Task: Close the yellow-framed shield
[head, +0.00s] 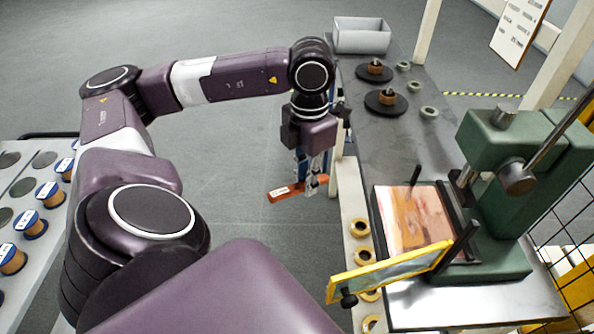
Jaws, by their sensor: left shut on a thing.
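The yellow-framed shield (392,273) has a clear panel and a black knob (348,298) at its left end. It stands swung out at the front of the green press (497,190), with its right end near a dark post. A copper-coloured sheet (412,218) lies on the press bed behind it, not covered by the shield. My left gripper (314,182) is beyond and left of the shield, apart from it. It points down and is shut on an orange-red bar (288,193) with a white label. My right gripper is out of view.
A grey bin (362,36), dark discs with copper rolls (386,100) and small rings (429,112) stand on the grey bench (395,140). Several tape rolls (359,228) line its left edge. A rack of spools (36,222) is at far left. The floor between is clear.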

